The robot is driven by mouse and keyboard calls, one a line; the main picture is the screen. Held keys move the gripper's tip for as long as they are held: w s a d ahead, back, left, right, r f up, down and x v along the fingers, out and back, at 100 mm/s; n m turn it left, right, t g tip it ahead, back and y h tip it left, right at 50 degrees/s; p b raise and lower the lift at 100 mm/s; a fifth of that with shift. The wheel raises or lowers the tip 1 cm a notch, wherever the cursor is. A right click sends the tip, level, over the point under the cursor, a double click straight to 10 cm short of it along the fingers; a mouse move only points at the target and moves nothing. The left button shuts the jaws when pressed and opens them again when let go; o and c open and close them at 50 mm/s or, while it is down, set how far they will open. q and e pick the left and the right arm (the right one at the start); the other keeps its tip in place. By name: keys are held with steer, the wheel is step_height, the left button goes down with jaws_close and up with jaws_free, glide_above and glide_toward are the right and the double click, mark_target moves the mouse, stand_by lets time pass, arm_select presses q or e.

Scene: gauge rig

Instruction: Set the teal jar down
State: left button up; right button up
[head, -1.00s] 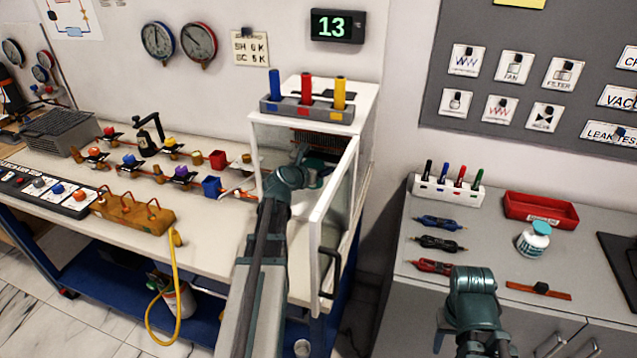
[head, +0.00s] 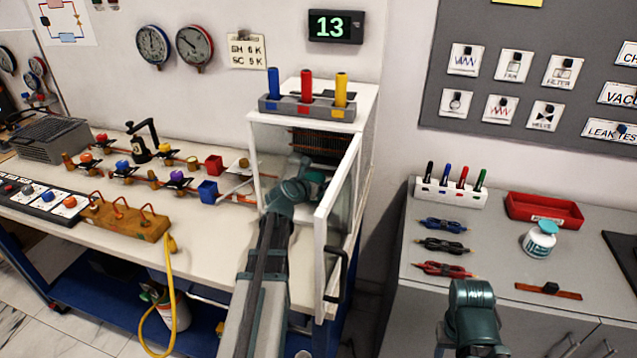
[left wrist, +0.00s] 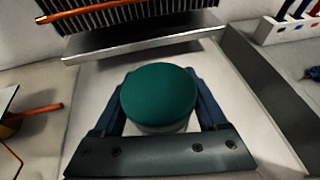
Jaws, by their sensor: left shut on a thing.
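The teal jar (left wrist: 158,97) shows its round dark teal lid in the left wrist view, with a paler body just below it. My left gripper (left wrist: 160,112) is shut on the jar, one finger on each side. In the head view my left gripper (head: 306,182) is inside the open white cabinet (head: 257,148), and the jar is mostly hidden there. I cannot tell whether the jar's base touches the cabinet floor (left wrist: 90,80). My right arm shows at the lower right of the head view; its fingertips are not visible.
A finned block with a metal ledge (left wrist: 145,42) is behind the jar. The cabinet's door (head: 337,225) stands open to the right of my left arm. Colored cylinders in a rack (head: 306,105) stand on top.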

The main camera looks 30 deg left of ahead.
arm_select(q)
steer(key=o, duration=1.6)
steer(key=shift+c, duration=0.2)
steer(key=shift+s+r+p, duration=0.1)
steer(key=shift+r+p, duration=0.15)
steer(key=shift+p, duration=0.05)
steer(key=p+v, duration=0.4)
steer(key=v, duration=0.6)
steer(key=shift+s, duration=0.25)
steer(key=shift+s+r, duration=0.2)
steer(key=shift+s, duration=0.4)
